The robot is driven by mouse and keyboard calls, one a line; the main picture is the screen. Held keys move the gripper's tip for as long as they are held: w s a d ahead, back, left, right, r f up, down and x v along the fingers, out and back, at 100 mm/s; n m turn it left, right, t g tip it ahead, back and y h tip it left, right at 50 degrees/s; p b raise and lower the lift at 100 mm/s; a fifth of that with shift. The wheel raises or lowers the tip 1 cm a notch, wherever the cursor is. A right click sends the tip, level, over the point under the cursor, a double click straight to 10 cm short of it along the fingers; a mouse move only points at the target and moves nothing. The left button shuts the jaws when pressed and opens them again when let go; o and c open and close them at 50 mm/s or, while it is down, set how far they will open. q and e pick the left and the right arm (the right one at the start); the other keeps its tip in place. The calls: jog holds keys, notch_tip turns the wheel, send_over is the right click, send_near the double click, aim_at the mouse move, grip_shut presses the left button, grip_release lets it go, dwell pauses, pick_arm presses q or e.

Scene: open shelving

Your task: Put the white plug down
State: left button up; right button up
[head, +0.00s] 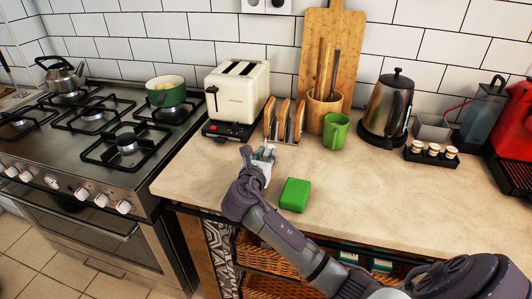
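My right gripper (258,157) is over the front part of the counter, left of a green block and in front of the toast rack. A small white thing, which looks like the white plug (264,171), shows between its fingers, and the gripper appears shut on it. The fingers and hand partly hide the plug. I cannot tell from this view whether the plug touches the counter. My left gripper is not in view.
A green block (295,194) lies right of my gripper. Behind are a toaster (237,92), a toast rack (284,121), a green mug (336,131) and a kettle (388,106). The stove (91,137) is left. The counter (400,195) is clear at front right.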

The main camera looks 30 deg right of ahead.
jog(key=shift+o, duration=1.4)
jog(key=shift+r, duration=0.35)
jog(key=v, duration=1.2)
jog(key=shift+r, duration=0.15)
